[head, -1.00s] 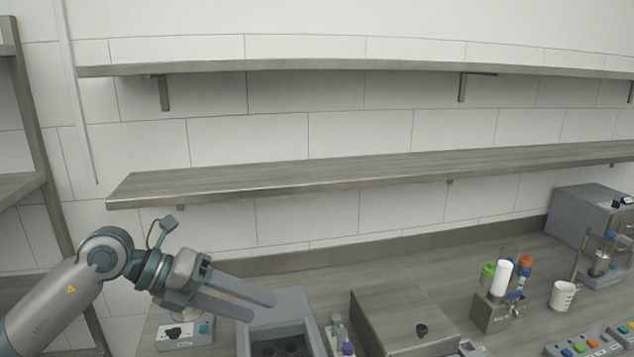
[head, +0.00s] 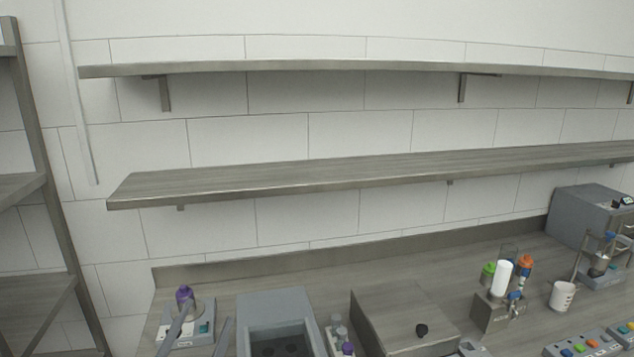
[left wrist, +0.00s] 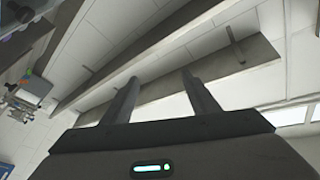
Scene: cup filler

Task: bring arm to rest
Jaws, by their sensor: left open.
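My left gripper (head: 207,316) is low at the bottom left of the head view, where only its two finger ends show. The fingers are apart with nothing between them. In the left wrist view the gripper (left wrist: 160,75) also shows open and empty, with the wall and shelves beyond its fingers. A purple-topped item (head: 184,295) stands on a small grey device (head: 203,330) just behind the left finger; whether they touch, I cannot tell. The rest of my left arm is below the head view. My right gripper is not in view.
A grey open bin (head: 262,302) and a box with a black knob (head: 395,305) stand on the counter. A bottle holder (head: 490,315), a white cup (head: 562,296) and a button panel (head: 590,343) are at right. Two wall shelves (head: 300,180) hang above, empty.

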